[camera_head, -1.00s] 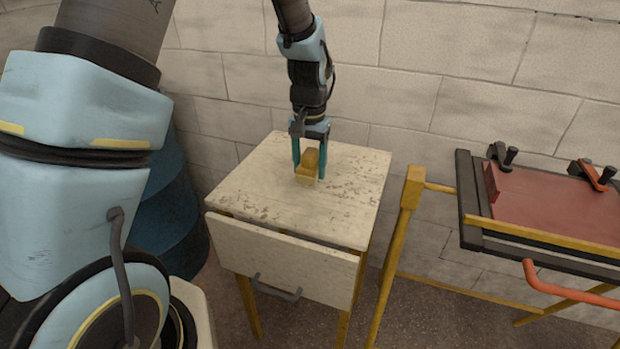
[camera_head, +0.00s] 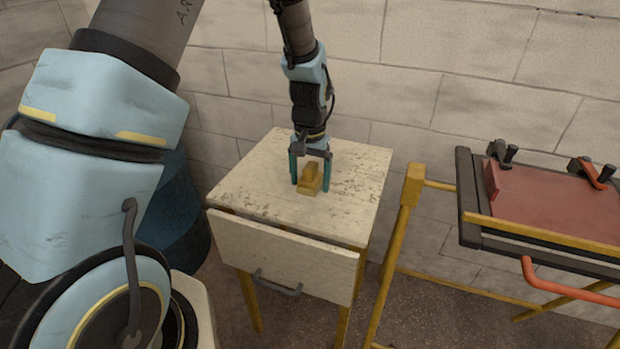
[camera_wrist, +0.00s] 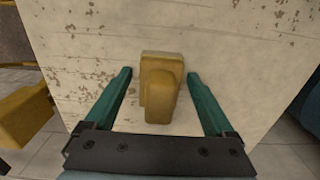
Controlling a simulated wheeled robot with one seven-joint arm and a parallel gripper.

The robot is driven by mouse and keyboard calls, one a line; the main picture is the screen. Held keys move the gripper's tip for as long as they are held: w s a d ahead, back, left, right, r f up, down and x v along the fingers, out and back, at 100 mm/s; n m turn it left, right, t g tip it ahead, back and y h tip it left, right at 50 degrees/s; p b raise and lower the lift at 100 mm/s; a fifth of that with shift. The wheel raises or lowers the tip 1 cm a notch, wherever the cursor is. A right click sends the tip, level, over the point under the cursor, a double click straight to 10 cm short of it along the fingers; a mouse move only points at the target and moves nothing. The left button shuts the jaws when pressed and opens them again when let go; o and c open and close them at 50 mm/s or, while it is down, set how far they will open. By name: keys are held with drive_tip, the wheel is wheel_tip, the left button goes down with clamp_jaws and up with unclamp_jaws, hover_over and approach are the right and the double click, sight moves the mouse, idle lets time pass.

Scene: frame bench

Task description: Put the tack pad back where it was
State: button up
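The tack pad (camera_head: 310,180) is a small yellow-tan block with a raised grip. It rests on the worn cream top of a small table (camera_head: 357,190). My gripper (camera_head: 310,186) points down over the pad with one teal finger on each side. In the wrist view the pad (camera_wrist: 160,88) lies between the open fingers (camera_wrist: 160,85), with a clear gap on both sides. The fingers do not touch it.
The table has a front drawer (camera_head: 285,262) with a grey handle. To the right stands a yellow-legged frame bench (camera_head: 408,200) with a red panel (camera_head: 555,205) and clamps. A blue drum (camera_head: 185,225) stands at the left. A block wall is behind.

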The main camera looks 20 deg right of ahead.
sight(310, 166)
wheel_tip(310, 166, up, 12)
drive_tip(key=shift+r+b, duration=0.15)
drive_tip(key=shift+b, duration=1.1)
drive_tip(key=s+a+n, duration=0.2)
drive_tip(key=a+n, duration=0.1)
drive_tip(key=a, duration=1.2)
drive_tip(key=s+a+f+n+t, duration=0.1)
drive_tip(key=a+n, duration=0.3)
drive_tip(key=a, duration=1.1)
drive_tip(key=shift+s+f+t, duration=0.25)
drive_tip(key=shift+s+t, duration=0.05)
drive_tip(key=shift+s, duration=0.2)
